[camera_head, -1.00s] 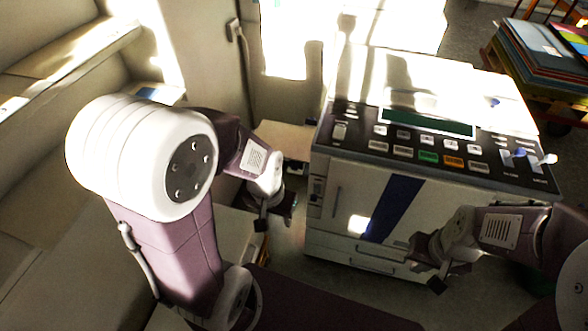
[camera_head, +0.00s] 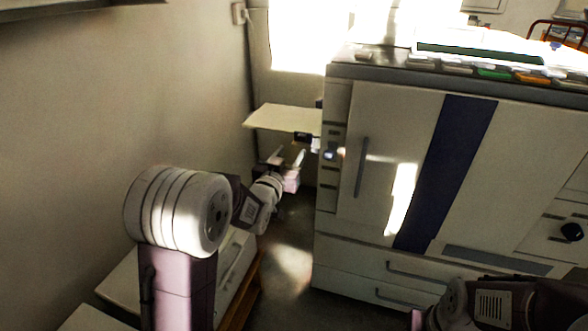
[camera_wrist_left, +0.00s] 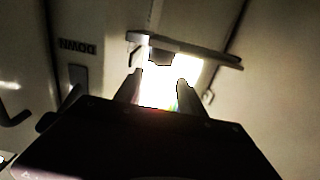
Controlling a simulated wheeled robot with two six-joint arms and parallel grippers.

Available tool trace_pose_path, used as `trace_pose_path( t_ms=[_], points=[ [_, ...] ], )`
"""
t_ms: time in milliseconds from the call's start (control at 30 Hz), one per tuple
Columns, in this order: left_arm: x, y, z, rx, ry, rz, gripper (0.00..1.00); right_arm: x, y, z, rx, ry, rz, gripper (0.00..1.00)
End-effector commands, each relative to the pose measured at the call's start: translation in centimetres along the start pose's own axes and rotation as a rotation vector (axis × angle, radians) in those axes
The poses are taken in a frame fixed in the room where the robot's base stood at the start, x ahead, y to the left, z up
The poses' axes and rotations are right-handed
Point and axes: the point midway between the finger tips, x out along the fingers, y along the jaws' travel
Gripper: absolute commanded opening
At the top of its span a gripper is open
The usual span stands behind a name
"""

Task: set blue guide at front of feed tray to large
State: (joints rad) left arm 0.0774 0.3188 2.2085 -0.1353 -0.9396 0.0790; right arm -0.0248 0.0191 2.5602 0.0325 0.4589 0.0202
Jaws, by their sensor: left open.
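The feed tray (camera_head: 284,118) is a pale flat shelf sticking out from the left side of the large copier (camera_head: 395,150). A small dark piece (camera_head: 303,138) sits at its near edge by the copier; it may be the guide, but its blue colour does not show. My left gripper (camera_head: 288,157) is open, just below and in front of that edge. In the left wrist view, a dark block (camera_wrist_left: 160,58) at the edge of the tray (camera_wrist_left: 205,53) shows just beyond the open fingertips (camera_wrist_left: 160,80), in strong glare. I cannot tell if they touch.
The copier's side panel has small controls, one with a blue spot (camera_head: 329,154). The wrist view shows upside-down lettering reading DOWN (camera_wrist_left: 77,47) beside the gripper. A low pale cabinet (camera_head: 235,262) stands below at left. A plain wall closes the left side.

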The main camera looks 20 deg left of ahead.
Motion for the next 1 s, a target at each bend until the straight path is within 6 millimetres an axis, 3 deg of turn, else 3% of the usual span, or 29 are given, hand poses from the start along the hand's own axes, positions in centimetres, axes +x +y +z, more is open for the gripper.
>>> trace_pose_path(
  t_ms=[33,267,500,700,1000],
  points=[
    [0.1,0.0,0.4,0.001,0.015,0.001,0.47,0.7,0.0,0.1,0.0,0.001,0.0,0.0],
    [0.9,0.0,-0.1,0.001,0.025,0.003,0.47,0.6,0.0,0.0,0.0,0.001,0.0,0.0],
    [5.7,0.1,0.1,0.001,0.025,0.003,0.47,2.4,0.1,0.2,0.0,0.001,0.0,0.0],
    [8.5,0.1,-0.1,0.0,0.022,0.003,0.47,3.3,0.1,0.3,0.0,0.0,0.0,0.0],
    [9.2,0.1,-0.3,0.001,0.021,0.003,0.47,3.3,0.1,0.3,0.0,0.001,0.0,0.0]
  ],
)
